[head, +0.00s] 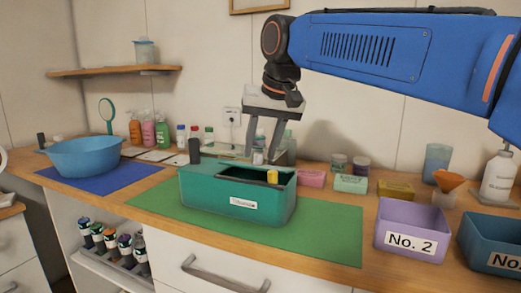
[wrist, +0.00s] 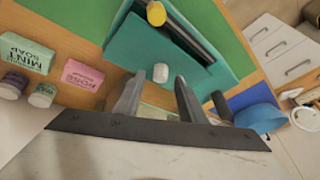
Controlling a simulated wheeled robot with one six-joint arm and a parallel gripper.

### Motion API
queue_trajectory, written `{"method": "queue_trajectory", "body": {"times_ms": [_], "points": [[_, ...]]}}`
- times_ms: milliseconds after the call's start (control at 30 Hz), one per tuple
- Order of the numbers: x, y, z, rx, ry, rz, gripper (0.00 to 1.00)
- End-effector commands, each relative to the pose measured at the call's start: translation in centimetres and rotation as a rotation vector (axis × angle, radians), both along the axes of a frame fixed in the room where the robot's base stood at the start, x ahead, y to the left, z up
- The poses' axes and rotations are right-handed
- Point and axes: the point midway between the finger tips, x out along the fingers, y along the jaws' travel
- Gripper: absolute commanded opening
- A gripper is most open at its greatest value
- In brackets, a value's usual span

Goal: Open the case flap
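The teal case (head: 228,208) stands on a green mat, with a white label on its front. Its top shows a dark gap and a yellow knob (head: 272,176). In the wrist view the case (wrist: 130,45) shows a dark gap, the yellow knob (wrist: 156,13) and a white knob (wrist: 160,72). I cannot clearly tell the flap's edges or how far it stands open. My gripper (head: 261,157) points down above the case's rear side, open and empty. In the wrist view its fingers (wrist: 156,82) are spread, with the white knob between and just beyond their tips.
Soap boxes (head: 351,184) and bottles line the back. A purple No. 2 bin (head: 410,232) is to the right, a blue basin (head: 84,158) to the left. The green mat (head: 325,230) is bare right of the case.

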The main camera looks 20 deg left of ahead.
Motion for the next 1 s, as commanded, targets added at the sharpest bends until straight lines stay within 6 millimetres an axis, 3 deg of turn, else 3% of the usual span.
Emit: {"method": "queue_trajectory", "body": {"times_ms": [400, 567, 1000], "points": [[0.19, 0.22, -0.67, 0.000, -0.001, 0.000, 0.37], [0.19, 0.21, -0.65, 0.000, 0.000, 0.000, 0.00], [-0.05, 0.16, -0.30, 0.005, 0.058, -0.001, 0.00]]}}
